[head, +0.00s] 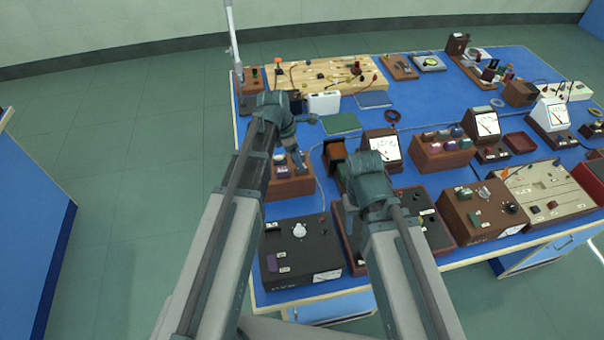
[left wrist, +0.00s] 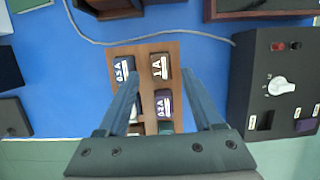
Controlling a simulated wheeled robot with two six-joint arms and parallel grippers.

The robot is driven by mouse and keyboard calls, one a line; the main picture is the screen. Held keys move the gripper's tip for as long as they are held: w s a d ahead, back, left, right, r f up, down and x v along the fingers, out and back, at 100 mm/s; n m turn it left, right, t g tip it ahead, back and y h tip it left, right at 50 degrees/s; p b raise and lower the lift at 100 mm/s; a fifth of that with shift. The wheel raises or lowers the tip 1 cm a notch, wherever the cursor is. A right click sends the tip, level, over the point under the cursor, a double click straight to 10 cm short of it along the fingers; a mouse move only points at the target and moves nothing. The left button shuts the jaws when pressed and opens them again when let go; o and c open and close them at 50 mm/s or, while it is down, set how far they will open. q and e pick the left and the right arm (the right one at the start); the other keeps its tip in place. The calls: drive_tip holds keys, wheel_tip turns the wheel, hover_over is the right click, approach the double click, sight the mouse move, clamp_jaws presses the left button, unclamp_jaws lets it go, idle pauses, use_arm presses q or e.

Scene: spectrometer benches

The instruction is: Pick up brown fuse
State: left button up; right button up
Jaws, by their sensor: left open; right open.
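A small wooden fuse rack (left wrist: 144,50) lies below my left gripper in the left wrist view. It holds labelled fuses. A dark brownish fuse marked 1 A (left wrist: 160,67) sits at its upper right, between the fingertips in the picture; I take it as the brown fuse, though its colour is hard to tell. A dark blue 0.5 A fuse (left wrist: 124,70) is at upper left, partly behind a finger. A purple fuse (left wrist: 163,103) and a green one (left wrist: 165,127) are lower. My left gripper (left wrist: 160,75) is open and empty above the rack. My right gripper's fingers are hidden behind its wrist.
In the head view a dark box with a white knob (head: 300,250) stands in front of the rack (head: 287,188). Another rack of coloured fuses (head: 442,152) is further right. Meters and boxes crowd the blue bench. A grey cable (left wrist: 150,36) runs behind the near rack.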

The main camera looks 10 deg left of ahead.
use_arm(q)
drive_tip(key=b+x, duration=0.2)
drive_tip(key=x, duration=0.1)
drive_tip(key=shift+f+b, duration=0.4)
use_arm(e)
wheel_tip(320, 180, down, 4)
drive_tip(key=shift+r, duration=0.25)
use_arm(q)
drive_tip(key=shift+r, duration=0.1)
clamp_jaws()
